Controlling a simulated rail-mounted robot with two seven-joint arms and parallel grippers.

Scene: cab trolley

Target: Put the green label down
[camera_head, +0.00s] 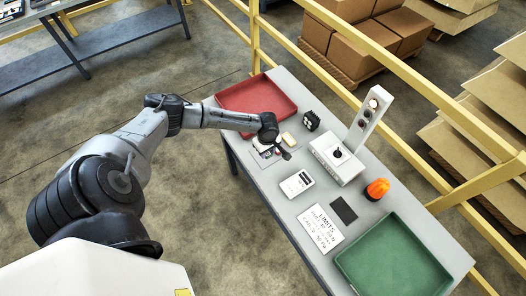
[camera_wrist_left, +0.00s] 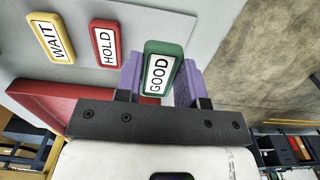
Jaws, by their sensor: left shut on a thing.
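My left gripper (camera_head: 283,150) is over the far left part of the grey table (camera_head: 291,213), near the red tray. In the left wrist view its purple fingers (camera_wrist_left: 159,82) are shut on the green label (camera_wrist_left: 163,48), which has a white face reading GOOD. A red HOLD label (camera_wrist_left: 106,43) and a yellow WAIT label (camera_wrist_left: 51,38) lie beside it on the grey surface, apart from the fingers. In the head view the green label is hidden or too small to make out. I cannot tell whether it touches the table. My right gripper is not in view.
A red tray (camera_head: 257,94) is at the table's far end, a green tray (camera_head: 394,262) at the near end. Between them stand a control box with a lamp post (camera_head: 338,157), an orange beacon (camera_head: 377,188), a printed sign (camera_head: 320,229) and a dark pad (camera_head: 344,209). Yellow rails run behind.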

